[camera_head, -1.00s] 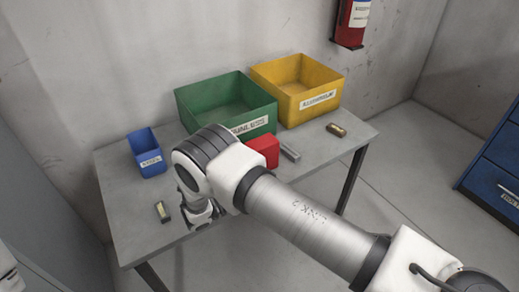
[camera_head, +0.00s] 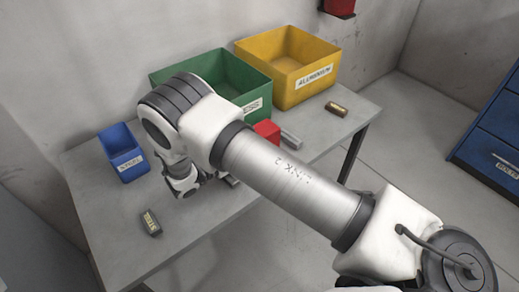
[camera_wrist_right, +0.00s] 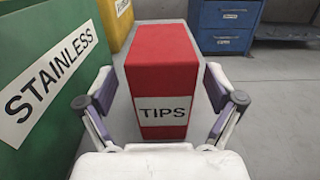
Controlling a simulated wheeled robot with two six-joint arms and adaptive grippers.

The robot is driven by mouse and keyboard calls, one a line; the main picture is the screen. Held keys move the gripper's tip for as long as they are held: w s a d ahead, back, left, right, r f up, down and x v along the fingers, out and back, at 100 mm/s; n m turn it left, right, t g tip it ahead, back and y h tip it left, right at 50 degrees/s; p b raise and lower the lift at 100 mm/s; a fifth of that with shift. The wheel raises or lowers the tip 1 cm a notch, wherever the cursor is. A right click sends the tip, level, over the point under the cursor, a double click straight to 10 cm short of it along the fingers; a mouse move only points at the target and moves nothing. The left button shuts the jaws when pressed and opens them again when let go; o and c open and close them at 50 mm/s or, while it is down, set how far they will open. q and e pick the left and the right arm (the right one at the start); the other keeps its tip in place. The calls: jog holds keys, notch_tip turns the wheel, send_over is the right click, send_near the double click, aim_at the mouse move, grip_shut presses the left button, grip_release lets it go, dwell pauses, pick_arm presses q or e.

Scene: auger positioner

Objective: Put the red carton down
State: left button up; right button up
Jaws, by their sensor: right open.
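The red carton (camera_wrist_right: 162,62) with a "TIPS" label stands upright straight ahead of my right gripper in the right wrist view. In the head view, only part of the red carton (camera_head: 267,130) shows behind my right arm, near the green bin. My right gripper (camera_wrist_right: 161,82) is open, with one finger on each side of the carton's near end. Gaps show between the fingers and its sides. The carton's lower edge is close to the gripper body, so I cannot tell whether they touch. My left gripper is out of view.
A green bin (camera_head: 176,78) labelled "STAINLESS" (camera_wrist_right: 49,88) stands close on the left. A yellow bin (camera_head: 300,93), blue bin (camera_head: 128,160), grey bar (camera_head: 291,140), brown block (camera_head: 336,108) and dark labelled block (camera_head: 150,223) are on the table (camera_head: 215,213).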

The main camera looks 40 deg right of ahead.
jog(key=d, duration=0.3)
jog(key=shift+d+r, duration=0.2)
jog(key=shift+d+f, duration=0.1)
jog(key=shift+d, duration=0.25)
jog(key=c, duration=1.3)
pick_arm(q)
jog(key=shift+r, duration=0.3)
pick_arm(e)
jog(key=shift+a, duration=0.1)
